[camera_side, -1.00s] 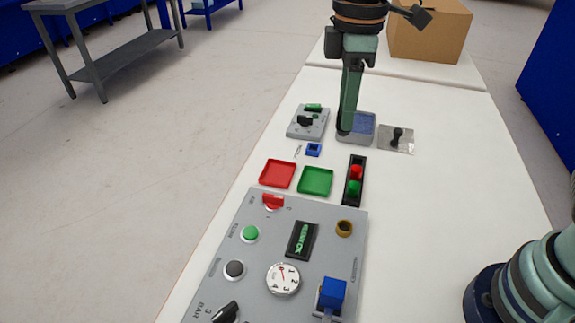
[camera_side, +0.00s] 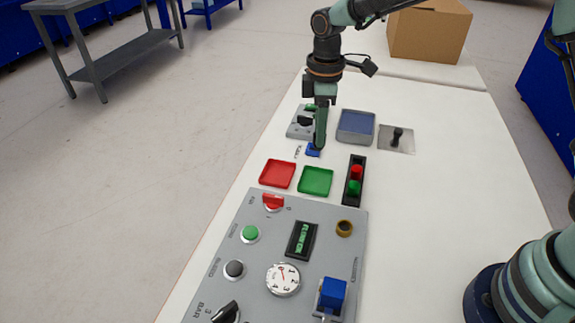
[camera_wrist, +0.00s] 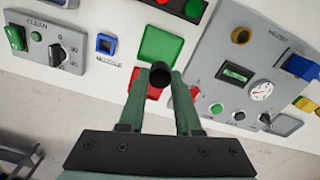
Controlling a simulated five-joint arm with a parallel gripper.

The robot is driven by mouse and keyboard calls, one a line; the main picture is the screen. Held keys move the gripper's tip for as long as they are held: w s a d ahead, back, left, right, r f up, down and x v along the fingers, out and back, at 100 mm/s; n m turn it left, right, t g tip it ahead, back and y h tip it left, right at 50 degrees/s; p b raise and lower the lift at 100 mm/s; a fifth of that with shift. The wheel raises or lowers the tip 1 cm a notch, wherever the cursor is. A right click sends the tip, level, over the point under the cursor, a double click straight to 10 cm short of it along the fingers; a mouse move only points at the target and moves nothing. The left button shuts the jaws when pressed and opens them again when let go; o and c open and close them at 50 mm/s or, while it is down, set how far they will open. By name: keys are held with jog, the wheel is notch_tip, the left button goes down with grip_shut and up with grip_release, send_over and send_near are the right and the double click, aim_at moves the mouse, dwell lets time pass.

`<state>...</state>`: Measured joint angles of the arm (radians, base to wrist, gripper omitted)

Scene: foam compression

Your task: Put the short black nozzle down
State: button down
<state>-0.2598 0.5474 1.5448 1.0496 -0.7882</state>
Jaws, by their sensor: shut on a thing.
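My gripper (camera_wrist: 161,80) is shut on the short black nozzle (camera_wrist: 159,76), whose round dark end shows between the fingertips in the wrist view. In that view the nozzle lies over the boundary of the green tray and the red tray. The small blue square holder (camera_wrist: 106,44), with lettering beside it, is to the left of the fingers and looks empty. In the side view my gripper (camera_side: 319,145) points down near the blue holder (camera_side: 313,153) and partly hides it. The nozzle cannot be made out there.
A grey box with a dial (camera_side: 299,122) stands behind the holder. A blue-topped grey tray (camera_side: 355,126) and a metal plate with a black knob (camera_side: 397,138) are to its right. Red (camera_side: 278,173) and green (camera_side: 315,181) trays lie in front, then the large control panel (camera_side: 258,262).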

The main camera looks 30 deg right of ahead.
notch_tip(320, 180, down, 10)
jog(key=shift+f, duration=0.2)
jog(key=shift+f, duration=0.2)
dwell(0.3)
jog(key=c, duration=0.6)
grip_release()
jog(key=shift+r, duration=0.1)
notch_tip(320, 180, up, 12)
jog(key=s+d+r+m+t, duration=0.2)
jog(key=s+d+r+m, duration=0.35)
jog(key=r, duration=0.35)
jog(key=s+d+r+m+t, duration=0.1)
jog(key=s+d+m, duration=0.2)
jog(key=s, duration=0.2)
jog(key=s+d+m+t, duration=0.2)
jog(key=s+d+m, duration=0.1)
jog(key=s, duration=0.3)
jog(key=shift+s+d+r+t, duration=0.15)
jog(key=shift+d+r+t, duration=0.1)
jog(key=shift+r+t, duration=0.1)
